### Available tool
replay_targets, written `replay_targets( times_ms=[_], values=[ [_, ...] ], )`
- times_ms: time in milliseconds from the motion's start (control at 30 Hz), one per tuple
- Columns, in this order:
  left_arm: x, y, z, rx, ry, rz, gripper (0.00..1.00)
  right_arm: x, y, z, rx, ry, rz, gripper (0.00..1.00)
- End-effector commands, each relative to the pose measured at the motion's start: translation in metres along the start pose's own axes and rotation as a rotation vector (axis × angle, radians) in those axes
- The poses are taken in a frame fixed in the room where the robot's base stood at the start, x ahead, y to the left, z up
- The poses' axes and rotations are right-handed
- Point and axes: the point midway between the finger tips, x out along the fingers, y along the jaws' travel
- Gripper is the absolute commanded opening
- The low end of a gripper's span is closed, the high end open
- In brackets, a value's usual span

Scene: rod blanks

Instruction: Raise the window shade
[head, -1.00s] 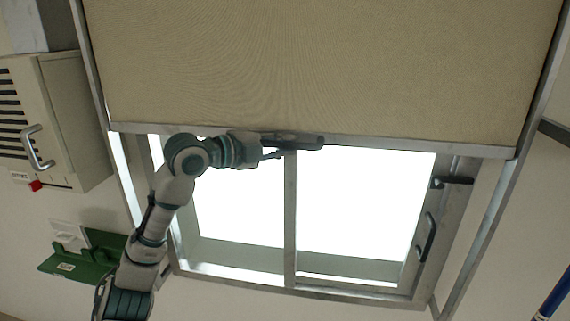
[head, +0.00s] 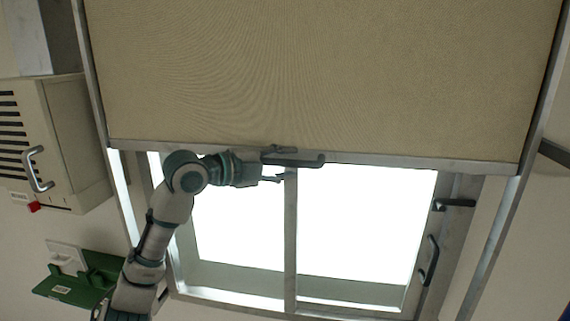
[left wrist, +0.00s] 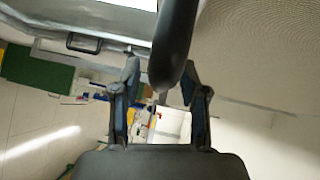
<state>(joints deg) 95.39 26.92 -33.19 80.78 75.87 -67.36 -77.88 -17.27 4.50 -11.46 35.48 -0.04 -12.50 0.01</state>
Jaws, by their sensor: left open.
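The beige window shade (head: 320,70) covers the upper part of the window. Its metal bottom bar (head: 420,162) runs across above the bright panes. A dark bar handle (head: 308,161) is at the middle of that bar. My left gripper (head: 278,165) is open at the handle's left part, with one finger above it and one below. In the left wrist view, the dark handle (left wrist: 174,40) reaches down between the open fingers of the gripper (left wrist: 161,85). I cannot tell whether the fingers touch it. My right gripper is not in view.
The window frame (head: 290,240) has dark latches (head: 432,255) on its right side. A beige cabinet (head: 75,140) with a handle is on the left wall. A green holder (head: 80,285) is below it. Side rails (head: 490,235) flank the shade.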

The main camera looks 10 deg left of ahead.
Motion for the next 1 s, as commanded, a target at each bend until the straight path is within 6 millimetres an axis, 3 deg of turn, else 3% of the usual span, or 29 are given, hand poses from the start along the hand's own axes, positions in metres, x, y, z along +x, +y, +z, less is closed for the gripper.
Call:
replay_targets(
  times_ms=[167,400,600,1000],
  values=[
    [-0.023,0.000,0.002,-0.001,-0.002,-0.001,0.43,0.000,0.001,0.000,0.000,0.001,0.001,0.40],
    [-0.077,0.001,0.003,-0.001,-0.002,-0.002,0.43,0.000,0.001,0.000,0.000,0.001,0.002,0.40],
    [-0.107,0.001,0.004,-0.003,-0.001,0.001,0.43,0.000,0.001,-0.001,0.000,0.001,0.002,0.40],
    [-0.115,0.001,0.002,-0.001,0.000,0.002,0.43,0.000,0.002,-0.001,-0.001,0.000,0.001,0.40]
  ],
)
